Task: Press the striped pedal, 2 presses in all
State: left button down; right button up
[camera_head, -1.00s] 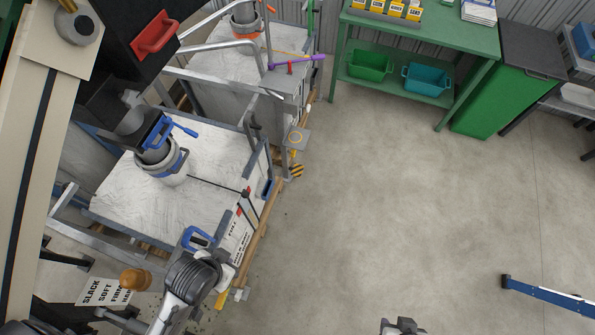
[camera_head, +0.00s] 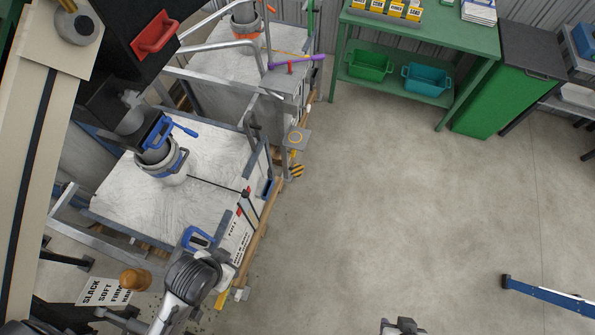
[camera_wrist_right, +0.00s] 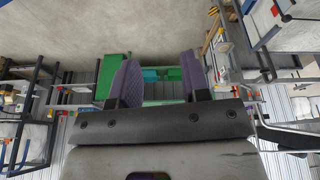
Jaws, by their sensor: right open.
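The striped pedal (camera_head: 296,170), yellow and black, sits low at the right edge of the pallet row. It also shows at the upper right in the right wrist view (camera_wrist_right: 214,32). My right gripper (camera_head: 400,326) is at the bottom edge of the head view, well apart from the pedal over open floor. Its two purple pads stand apart with nothing between them in the right wrist view (camera_wrist_right: 158,80).
White-topped blocks (camera_head: 215,170) in metal frames fill the left. A green bench (camera_head: 420,32) and green cabinet (camera_head: 487,105) stand at the back. A blue beam (camera_head: 548,295) lies right. The middle floor is clear.

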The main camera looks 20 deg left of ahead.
jog(key=shift+c, duration=0.4)
grip_shut()
dwell(1.3)
